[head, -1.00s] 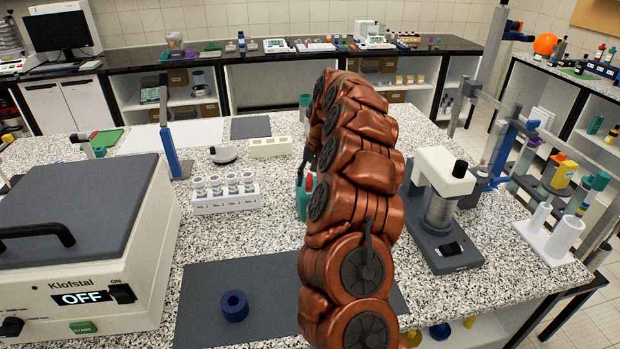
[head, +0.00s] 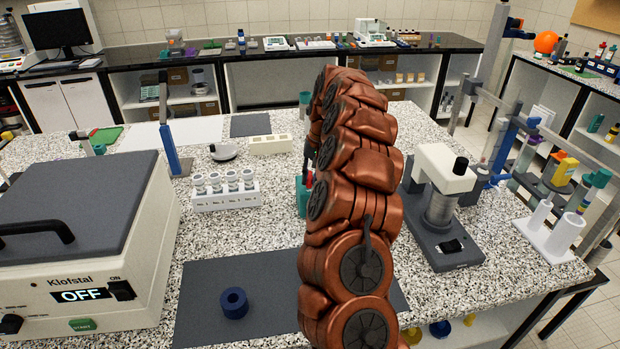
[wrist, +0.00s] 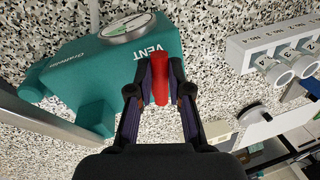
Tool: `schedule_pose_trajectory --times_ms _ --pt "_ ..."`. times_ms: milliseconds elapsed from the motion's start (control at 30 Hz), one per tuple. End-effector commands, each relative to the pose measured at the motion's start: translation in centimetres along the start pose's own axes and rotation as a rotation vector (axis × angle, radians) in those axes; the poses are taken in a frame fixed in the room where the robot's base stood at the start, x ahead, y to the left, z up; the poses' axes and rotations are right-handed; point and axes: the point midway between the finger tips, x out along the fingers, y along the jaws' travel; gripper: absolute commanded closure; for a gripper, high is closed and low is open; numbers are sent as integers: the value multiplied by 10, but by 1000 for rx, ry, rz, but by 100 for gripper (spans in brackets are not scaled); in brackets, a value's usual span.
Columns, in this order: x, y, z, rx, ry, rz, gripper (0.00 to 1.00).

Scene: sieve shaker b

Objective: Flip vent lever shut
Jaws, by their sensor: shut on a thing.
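The vent lever (wrist: 160,78) is red and shows in the wrist view on a teal body (wrist: 105,75) marked VENT. A round gauge (wrist: 127,29) sits on the same body. My gripper (wrist: 160,88) is shut on the red lever, with one dark finger on each side of it. In the head view, my copper-coloured arm hides most of the teal body (head: 302,196); a small red part shows beside the arm. My gripper is mostly hidden there.
A white rack of vials (head: 226,198) stands left of the teal body. The Klofstal machine (head: 85,300), its display reading OFF, fills the left. A blue ring (head: 234,303) lies on a dark mat (head: 195,318). A grey-and-white device (head: 445,250) stands right of my arm.

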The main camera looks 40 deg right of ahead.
Motion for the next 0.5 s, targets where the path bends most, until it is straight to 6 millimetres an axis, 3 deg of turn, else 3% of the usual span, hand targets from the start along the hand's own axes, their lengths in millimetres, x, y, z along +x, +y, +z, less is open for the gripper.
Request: schedule_pose_trajectory --times_ms 500 --pt "-3 7 -3 -212 -35 -2 100"
